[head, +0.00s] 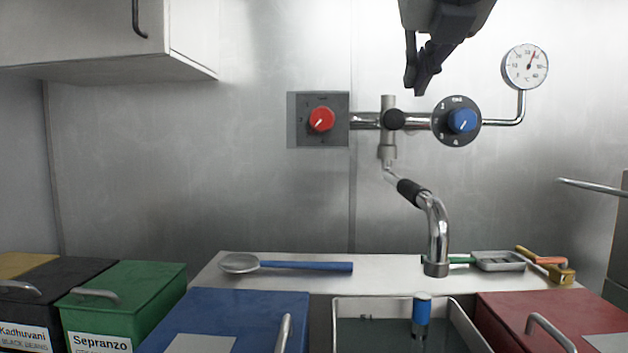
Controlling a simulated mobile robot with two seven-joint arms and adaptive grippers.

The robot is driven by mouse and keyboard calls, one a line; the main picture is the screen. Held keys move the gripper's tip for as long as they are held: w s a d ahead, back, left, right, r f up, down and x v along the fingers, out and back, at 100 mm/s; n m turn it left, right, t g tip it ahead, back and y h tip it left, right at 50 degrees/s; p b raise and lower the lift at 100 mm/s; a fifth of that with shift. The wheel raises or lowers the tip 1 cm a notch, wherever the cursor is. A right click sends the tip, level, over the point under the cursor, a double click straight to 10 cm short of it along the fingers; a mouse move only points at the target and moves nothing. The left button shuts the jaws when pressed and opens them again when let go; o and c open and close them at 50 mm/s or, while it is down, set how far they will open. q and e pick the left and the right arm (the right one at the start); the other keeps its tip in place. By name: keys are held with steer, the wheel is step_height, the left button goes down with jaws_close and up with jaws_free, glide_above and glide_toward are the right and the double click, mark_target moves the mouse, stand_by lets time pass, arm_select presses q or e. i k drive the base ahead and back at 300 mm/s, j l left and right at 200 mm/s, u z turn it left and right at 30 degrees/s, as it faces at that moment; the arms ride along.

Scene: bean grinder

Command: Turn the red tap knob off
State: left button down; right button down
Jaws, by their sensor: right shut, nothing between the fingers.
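The red tap knob (321,119) sits on a dark square plate (301,134) on the metal back wall, with its white pointer line aimed down and to the left. A blue knob (462,121) sits on a round dial plate to its right, on the same pipe. The chrome tap spout (437,232) hangs below the pipe. My right gripper (416,88) is shut and empty, coming in from the top. In the picture it is above the pipe, right of the red knob and apart from it. My left gripper is not in view.
A gauge (525,67) is at the upper right. A ladle (300,266) lies on the white shelf. Below are a green bin (140,282), a blue bin (240,310), a red bin (510,310) and a sink tray (470,325) holding a blue-topped cylinder (421,315). A cabinet hangs upper left (90,35).

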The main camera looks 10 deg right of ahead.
mark_target(322, 120)
steer(key=k+j, duration=0.2)
steer(key=k, duration=0.3)
steer(key=k+j, duration=0.15)
steer(key=k, duration=0.3)
steer(key=k+j, duration=0.2)
steer(key=k, duration=0.3)
